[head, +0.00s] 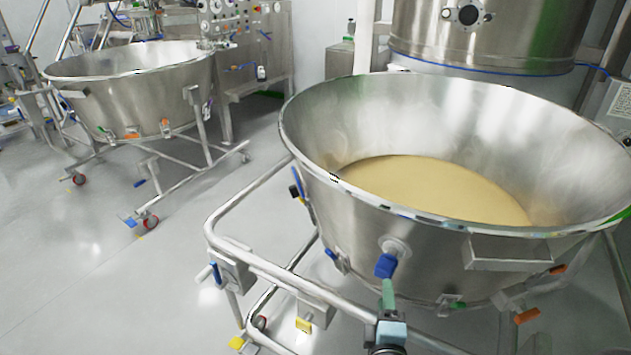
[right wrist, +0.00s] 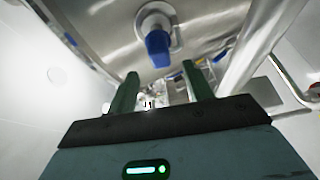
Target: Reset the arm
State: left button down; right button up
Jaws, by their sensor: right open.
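My right gripper (head: 388,288) is in the head view at the lower middle, just below a blue-tipped fitting (head: 385,265) on the outer wall of the near steel bowl (head: 350,220). In the right wrist view, its two green fingers (right wrist: 161,85) stand apart with nothing between them. The blue fitting (right wrist: 157,45) is beyond the fingertips there, and I see no grip on it. Whether a finger touches it is hard to tell. My left gripper is not in view.
The near bowl holds tan powder (head: 435,185). A tubular frame (head: 285,275) runs around it, close to my right arm. A second steel bowl (head: 145,95) stands on a wheeled frame at the back left. Open grey floor (head: 90,255) lies at the left.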

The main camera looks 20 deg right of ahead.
jog(key=s+a+f+m+g+y+p, duration=0.2)
jog(key=s+f+y, duration=0.1)
jog(key=s+f, duration=0.3)
jog(key=s+a+f+m+g+y+p, duration=0.1)
jog(key=s+f+m+g+y+p, duration=0.2)
jog(key=s, duration=0.5)
pick_arm(q)
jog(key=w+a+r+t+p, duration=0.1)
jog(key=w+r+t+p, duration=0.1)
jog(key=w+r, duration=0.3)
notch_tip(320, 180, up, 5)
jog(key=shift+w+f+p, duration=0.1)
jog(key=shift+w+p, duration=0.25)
jog(key=shift+p, duration=0.3)
pick_arm(e)
jog(key=s+a+m+g+y, duration=0.1)
jog(key=s+a+m+y, duration=0.1)
jog(key=s, duration=0.5)
jog(key=s+a+m+g+y, duration=0.1)
jog(key=s+a+m+y, duration=0.1)
jog(key=s, duration=0.6)
jog(key=shift+a+f+m, duration=0.2)
jog(key=shift+a+m, duration=0.45)
jog(key=shift+m, duration=0.15)
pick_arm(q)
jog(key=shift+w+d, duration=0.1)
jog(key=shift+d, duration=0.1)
pick_arm(e)
jog(key=shift+w, duration=0.1)
